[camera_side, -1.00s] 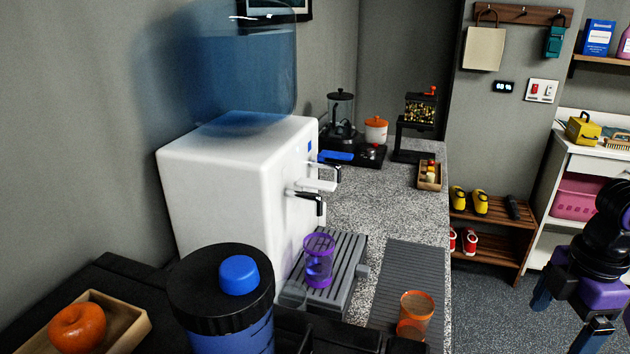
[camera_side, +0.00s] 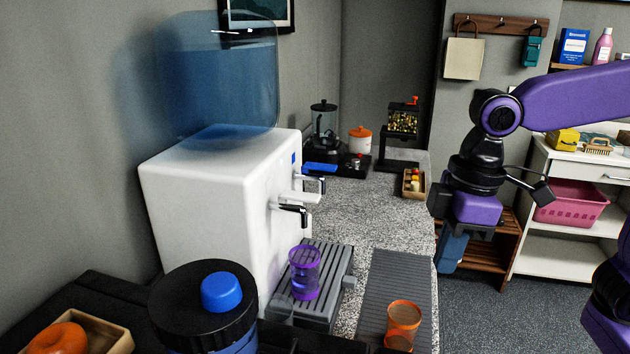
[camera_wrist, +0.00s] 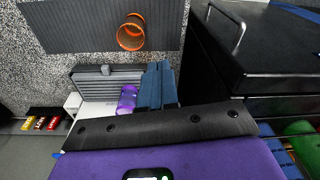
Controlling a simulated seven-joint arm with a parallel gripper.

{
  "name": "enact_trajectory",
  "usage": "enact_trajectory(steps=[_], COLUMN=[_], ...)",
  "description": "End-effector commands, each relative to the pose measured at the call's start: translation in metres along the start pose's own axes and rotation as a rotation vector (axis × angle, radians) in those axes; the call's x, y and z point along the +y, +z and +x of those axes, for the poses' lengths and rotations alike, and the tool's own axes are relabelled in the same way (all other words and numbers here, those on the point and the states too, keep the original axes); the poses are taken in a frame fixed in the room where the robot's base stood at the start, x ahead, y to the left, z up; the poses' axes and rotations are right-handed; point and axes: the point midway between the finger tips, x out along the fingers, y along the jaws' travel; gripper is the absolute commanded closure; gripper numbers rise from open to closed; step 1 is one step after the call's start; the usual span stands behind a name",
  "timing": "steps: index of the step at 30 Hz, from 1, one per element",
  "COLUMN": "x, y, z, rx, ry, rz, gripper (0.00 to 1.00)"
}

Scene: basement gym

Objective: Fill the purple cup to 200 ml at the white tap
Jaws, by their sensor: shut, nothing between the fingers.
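The purple cup (camera_side: 304,275) is see-through and stands upright on the grey slatted drip tray (camera_side: 338,289) of the white water dispenser (camera_side: 215,200). I cannot tell its water level. Two taps with dark levers stick out of the dispenser's front, a nearer one (camera_side: 292,211) above the cup and a farther one (camera_side: 313,183). My gripper (camera_side: 450,258) is shut and empty, pointing down beyond the counter's right edge, well right of the cup. In the wrist view its blue fingers (camera_wrist: 157,86) are together, and the purple cup (camera_wrist: 127,99) shows beside them in the picture.
A black-lidded container with a blue knob (camera_side: 222,291) stands in front. A coffee grinder (camera_side: 402,130) and small box (camera_side: 414,182) are farther back. The speckled counter (camera_side: 362,220) has bare room.

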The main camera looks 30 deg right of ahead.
Motion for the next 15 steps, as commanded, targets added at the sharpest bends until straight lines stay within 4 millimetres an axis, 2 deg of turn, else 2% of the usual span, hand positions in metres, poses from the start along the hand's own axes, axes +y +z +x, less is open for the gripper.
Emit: enact_trajectory(steps=[1,6,15], x=[0.006,0.025,0.061], y=[-0.016,-0.060,-0.123], z=[-0.008,-0.035,-0.081], rx=[0.010,0.038,0.087], ry=[0.000,0.001,0.010], rz=[0.012,0.045,0.100], gripper=[1.00,1.00,1.00])
